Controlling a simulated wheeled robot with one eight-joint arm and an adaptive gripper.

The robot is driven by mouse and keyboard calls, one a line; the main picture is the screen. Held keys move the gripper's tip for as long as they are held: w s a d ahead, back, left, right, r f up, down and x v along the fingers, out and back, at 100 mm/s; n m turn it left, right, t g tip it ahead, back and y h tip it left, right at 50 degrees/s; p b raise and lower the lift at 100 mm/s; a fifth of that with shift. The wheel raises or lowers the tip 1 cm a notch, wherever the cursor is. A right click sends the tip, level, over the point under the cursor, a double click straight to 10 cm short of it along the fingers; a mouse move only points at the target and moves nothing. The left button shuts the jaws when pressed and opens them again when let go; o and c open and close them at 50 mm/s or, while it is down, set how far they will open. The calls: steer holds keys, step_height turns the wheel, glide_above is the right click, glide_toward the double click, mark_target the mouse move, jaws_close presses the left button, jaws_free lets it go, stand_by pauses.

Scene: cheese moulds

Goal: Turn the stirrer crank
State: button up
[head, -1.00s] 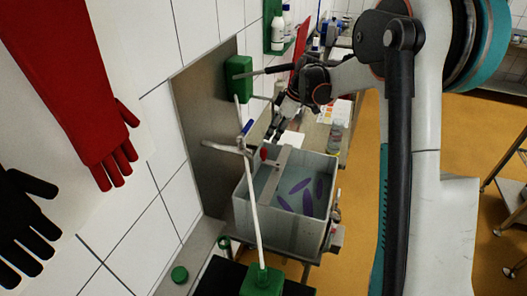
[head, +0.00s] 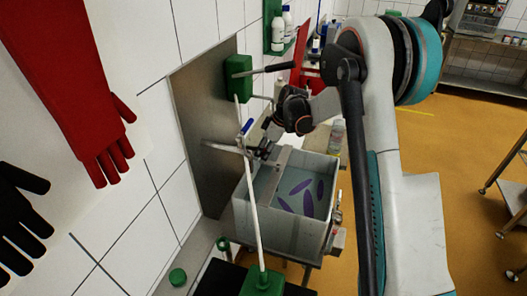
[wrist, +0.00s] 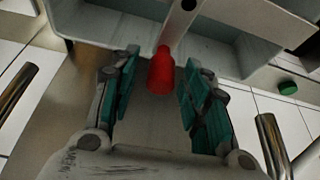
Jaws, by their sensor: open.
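The stirrer crank's red handle (wrist: 161,72) shows in the wrist view, pointing toward me from a pale bar on a grey vat. My gripper (wrist: 158,60) is open, with one teal-padded finger on each side of the red handle and a visible gap on both sides. In the head view my gripper (head: 264,150) is at the left rear rim of the grey vat (head: 268,222), and it hides the red handle there. The vat holds liquid with several purple shapes in it, and a flat beam (head: 277,172) crosses its top.
A white rod (head: 251,200) rises from a green block (head: 262,282) in front of the vat. A green box (head: 238,79) with a dark rod is on the wall. Red (head: 85,95) and black gloves hang at left.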

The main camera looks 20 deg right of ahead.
jaws_close()
steer(key=m, duration=0.1)
steer(key=w+d+m+t, duration=0.1)
steer(key=shift+m+h+b, duration=0.3)
steer(key=shift+m+b, duration=0.05)
steer(key=shift+m, duration=0.05)
steer(key=d+m+h, duration=0.1)
steer(key=d+m, duration=0.1)
steer(key=m, duration=0.2)
steer(key=d+m+h+b, duration=0.1)
steer(key=d+m+h, duration=0.1)
steer(key=m, duration=0.2)
steer(key=d+m+t+h+b, duration=0.1)
steer(key=d+m, duration=0.1)
steer(key=m, duration=0.2)
steer(key=shift+w+m+h, duration=0.2)
steer(key=shift+m+h, duration=0.1)
steer(key=shift+h, duration=0.1)
steer(key=shift+s+d+m+g+h, duration=0.15)
steer(key=shift+s+d+m+h, duration=0.15)
steer(key=shift+m, duration=0.5)
steer(key=shift+s+d+m+g+h, duration=0.1)
steer(key=shift+s+d+m+h, duration=0.2)
steer(key=shift+m, duration=0.5)
steer(key=shift+s+d+m+g+h, duration=0.15)
steer(key=shift+d+m, duration=0.2)
steer(key=shift+m, duration=0.45)
